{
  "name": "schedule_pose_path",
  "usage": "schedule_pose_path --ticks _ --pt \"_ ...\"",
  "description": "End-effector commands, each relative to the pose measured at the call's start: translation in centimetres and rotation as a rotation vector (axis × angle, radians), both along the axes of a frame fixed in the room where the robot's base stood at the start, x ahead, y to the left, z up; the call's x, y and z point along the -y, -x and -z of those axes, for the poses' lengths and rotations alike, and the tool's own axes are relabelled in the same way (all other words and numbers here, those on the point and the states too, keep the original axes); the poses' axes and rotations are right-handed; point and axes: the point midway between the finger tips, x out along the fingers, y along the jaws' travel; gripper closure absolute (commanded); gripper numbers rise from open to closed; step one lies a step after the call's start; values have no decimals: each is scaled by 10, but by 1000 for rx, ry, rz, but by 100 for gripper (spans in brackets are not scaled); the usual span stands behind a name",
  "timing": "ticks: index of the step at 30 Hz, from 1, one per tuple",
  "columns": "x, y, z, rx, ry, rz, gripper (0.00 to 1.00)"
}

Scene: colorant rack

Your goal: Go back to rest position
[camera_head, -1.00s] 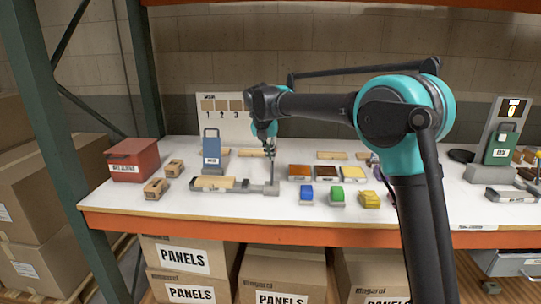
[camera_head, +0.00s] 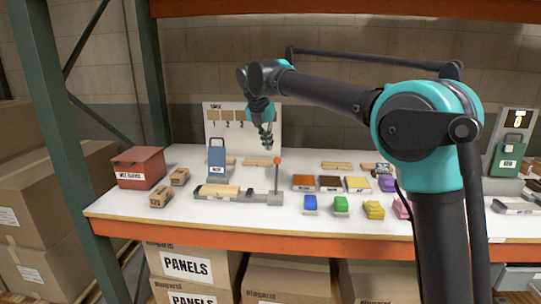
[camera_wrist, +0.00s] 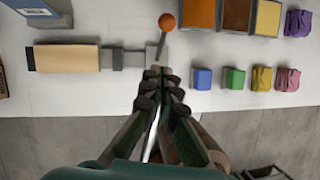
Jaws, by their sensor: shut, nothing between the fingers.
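My gripper (camera_head: 267,145) is shut and empty. It hangs in the air above the white shelf top, just above and left of the lever's orange knob (camera_head: 277,160) in the head view. In the wrist view the fingertips (camera_wrist: 161,78) are together, and the orange knob (camera_wrist: 167,20) stands beyond them, apart from them. The lever belongs to a grey clamp fixture (camera_head: 259,198), which bears a wooden block (camera_head: 217,191); the block also shows in the wrist view (camera_wrist: 67,58).
A blue device (camera_head: 216,157) stands behind the fixture. A red box (camera_head: 138,168) and small cartons (camera_head: 160,196) are at left. Coloured blocks, such as a green one (camera_head: 341,205), lie at right. A green device (camera_head: 508,153) stands far right. An orange beam (camera_head: 230,235) edges the shelf.

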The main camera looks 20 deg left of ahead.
Motion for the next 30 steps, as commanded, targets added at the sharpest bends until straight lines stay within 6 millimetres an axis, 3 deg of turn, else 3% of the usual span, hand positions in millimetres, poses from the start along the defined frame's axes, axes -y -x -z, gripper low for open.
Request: schedule_pose_path --ticks 6,22,26,30 --pt "-1 4 -14 0 0 0 100" --pt "4 2 -12 0 -9 24 100" --pt "41 -9 3 0 -72 190 100" --pt "120 -20 38 5 -208 559 100"
